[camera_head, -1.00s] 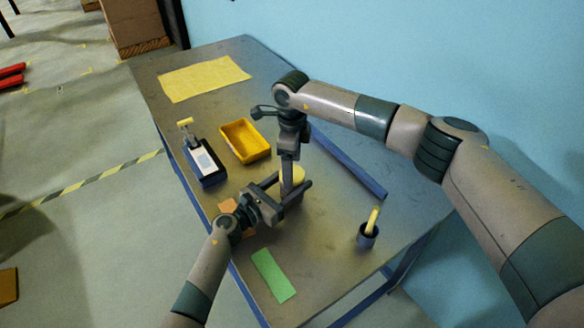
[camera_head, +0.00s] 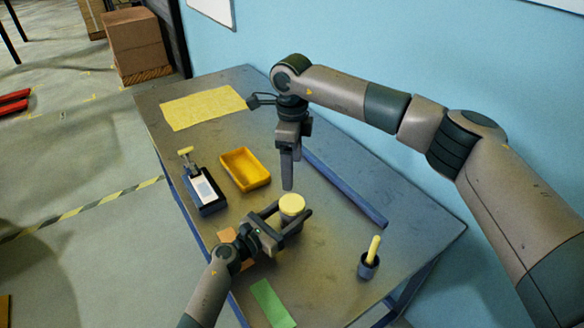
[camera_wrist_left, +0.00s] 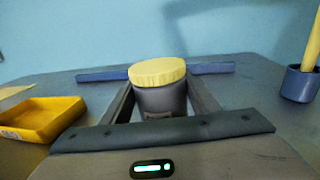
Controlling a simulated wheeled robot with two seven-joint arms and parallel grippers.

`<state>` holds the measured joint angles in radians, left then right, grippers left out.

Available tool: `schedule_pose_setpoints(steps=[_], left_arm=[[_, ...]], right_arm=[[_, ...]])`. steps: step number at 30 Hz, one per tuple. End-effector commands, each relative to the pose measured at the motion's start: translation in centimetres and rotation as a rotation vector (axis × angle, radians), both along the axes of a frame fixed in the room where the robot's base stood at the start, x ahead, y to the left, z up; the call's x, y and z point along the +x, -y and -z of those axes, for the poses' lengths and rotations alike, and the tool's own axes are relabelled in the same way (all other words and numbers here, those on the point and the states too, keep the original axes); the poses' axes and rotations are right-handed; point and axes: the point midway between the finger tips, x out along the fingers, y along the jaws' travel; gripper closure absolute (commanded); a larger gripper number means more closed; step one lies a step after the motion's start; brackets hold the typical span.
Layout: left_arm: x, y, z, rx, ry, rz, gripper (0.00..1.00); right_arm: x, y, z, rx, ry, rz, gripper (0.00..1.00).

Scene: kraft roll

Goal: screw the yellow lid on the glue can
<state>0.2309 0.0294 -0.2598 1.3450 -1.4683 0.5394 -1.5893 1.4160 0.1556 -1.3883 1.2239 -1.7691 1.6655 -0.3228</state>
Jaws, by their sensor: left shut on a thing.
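The yellow lid (camera_head: 292,204) sits on top of the dark grey glue can; it also shows in the left wrist view (camera_wrist_left: 157,72). The can (camera_wrist_left: 162,100) stands upright between the fingers of my left gripper (camera_head: 287,222), which is shut on it. The lid looks about level on the can in the left wrist view; whether its thread is engaged cannot be seen. My right gripper (camera_head: 287,182) points down just above the lid, apart from it. Its fingers are seen edge-on, so their opening is hidden.
A yellow tray (camera_head: 245,169), a dark device with a pale label (camera_head: 204,190) and a yellow sheet (camera_head: 203,105) lie to the left and back. A blue rail (camera_head: 345,188) lies behind the can. A small blue cup (camera_head: 368,267) holding a yellow-handled tool stands right. A green strip (camera_head: 271,303) lies in front.

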Motion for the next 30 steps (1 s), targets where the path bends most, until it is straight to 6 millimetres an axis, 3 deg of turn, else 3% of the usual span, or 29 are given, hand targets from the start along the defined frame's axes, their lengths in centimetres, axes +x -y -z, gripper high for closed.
schedule_pose_setpoints(steps=[2,3,6,20,30], left_arm=[[0.0,0.0,0.1,0.001,-0.001,0.0,1.0],[0.0,0.0,0.1,0.001,-0.001,0.0,0.43],[0.0,0.0,0.1,0.001,-0.001,0.0,0.23],[-0.4,-0.5,0.1,0.002,-0.001,-0.001,0.23],[-3.7,-3.7,0.4,0.004,0.0,0.0,0.23]], right_arm=[[0.0,0.0,0.0,0.0,0.0,0.0,0.23],[0.0,0.0,0.0,0.0,0.0,0.0,0.23],[0.0,0.0,0.0,0.0,0.0,0.0,0.23],[0.0,0.0,0.2,0.0,0.0,0.0,0.23],[0.0,0.0,1.1,0.0,0.0,0.0,0.23]])
